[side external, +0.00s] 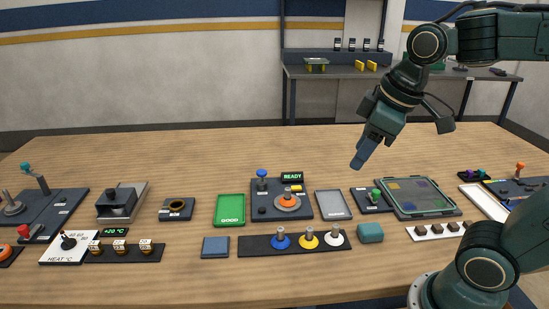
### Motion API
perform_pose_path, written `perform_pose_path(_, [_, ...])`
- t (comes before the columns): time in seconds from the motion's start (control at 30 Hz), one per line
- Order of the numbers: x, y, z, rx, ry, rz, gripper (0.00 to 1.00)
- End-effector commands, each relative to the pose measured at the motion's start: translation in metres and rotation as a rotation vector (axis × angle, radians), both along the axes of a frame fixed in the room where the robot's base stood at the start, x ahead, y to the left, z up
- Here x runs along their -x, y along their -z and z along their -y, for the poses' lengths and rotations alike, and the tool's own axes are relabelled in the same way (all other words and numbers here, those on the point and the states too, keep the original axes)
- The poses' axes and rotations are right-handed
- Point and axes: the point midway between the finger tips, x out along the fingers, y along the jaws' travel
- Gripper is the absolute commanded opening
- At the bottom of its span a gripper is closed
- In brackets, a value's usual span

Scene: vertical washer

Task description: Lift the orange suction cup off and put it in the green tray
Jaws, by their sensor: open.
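The orange suction cup (287,201) sits on a dark station (265,213) in the middle of the table, below a lit READY sign. A grey stem stands up from its middle. The green tray (230,209), marked GOOD, lies flat just left of that station and looks empty. My gripper (362,158) is in the air to the right of the station and above the table, apart from the cup. It points down and left. It is open, with nothing seen in it, though its fingers overlap from this side.
A blue-topped knob (262,174) and a yellow piece (297,188) stand close to the cup. A grey tray (332,205) lies to the right. A dark strip (256,245) with blue, yellow and white stemmed cups lies in front. The table behind the station is clear.

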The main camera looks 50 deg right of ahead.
Motion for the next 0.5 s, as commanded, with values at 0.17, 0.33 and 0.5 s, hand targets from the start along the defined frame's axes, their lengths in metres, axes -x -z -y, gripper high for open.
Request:
perform_pose_path(0.17, [-0.036,-0.002,0.007,0.055,-0.141,-0.061,0.44])
perform_pose_path(0.33, [-0.069,0.002,0.015,0.099,-0.278,-0.116,0.44])
perform_pose_path(0.5, [-0.102,0.01,0.025,0.134,-0.419,-0.17,0.44])
